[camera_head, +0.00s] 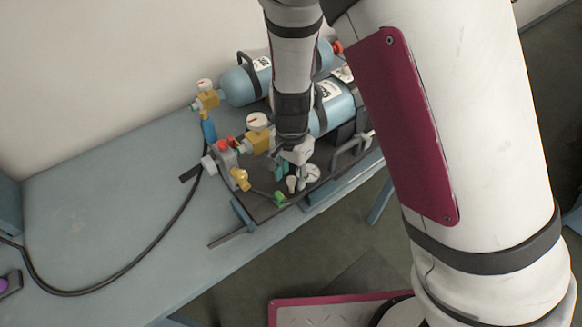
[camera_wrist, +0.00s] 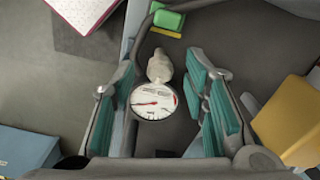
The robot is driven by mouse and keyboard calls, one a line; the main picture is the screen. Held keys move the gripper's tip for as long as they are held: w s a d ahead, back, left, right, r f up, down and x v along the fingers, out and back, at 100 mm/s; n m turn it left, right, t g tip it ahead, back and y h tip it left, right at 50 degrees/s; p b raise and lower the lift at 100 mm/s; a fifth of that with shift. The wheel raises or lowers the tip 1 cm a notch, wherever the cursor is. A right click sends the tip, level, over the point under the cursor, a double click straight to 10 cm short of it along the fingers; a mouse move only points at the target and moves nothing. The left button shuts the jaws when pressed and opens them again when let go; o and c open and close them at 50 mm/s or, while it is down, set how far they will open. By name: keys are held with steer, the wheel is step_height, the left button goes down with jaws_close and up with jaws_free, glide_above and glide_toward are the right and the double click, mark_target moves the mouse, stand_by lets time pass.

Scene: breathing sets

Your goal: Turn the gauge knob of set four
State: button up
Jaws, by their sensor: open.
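A small round gauge with a white face and red needle (camera_wrist: 153,102) lies between my fingers in the wrist view. It also shows in the head view (camera_head: 312,173). A cream knob (camera_wrist: 159,67) sits beside the gauge, also between the fingers; it shows in the head view (camera_head: 291,184). My gripper (camera_wrist: 164,85) is open, with teal pads either side of the gauge and knob. I see no contact. In the head view my gripper (camera_head: 287,168) is over the front of the dark backplate (camera_head: 262,208). I cannot read a set number.
Two blue cylinders (camera_head: 240,86) lie strapped on the bench, with yellow valve blocks (camera_head: 256,138) and white gauges. A green fitting (camera_wrist: 168,19) is near the knob. A yellow block (camera_wrist: 290,120) is close right of my fingers. A black hose (camera_head: 150,245) crosses the clear bench at left.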

steer(key=shift+f, duration=0.15)
steer(key=shift+c, duration=0.6)
jaws_close()
steer(key=shift+n, duration=0.3)
steer(key=n, duration=1.2)
steer(key=shift+n, duration=2.6)
steer(key=shift+b, duration=0.3)
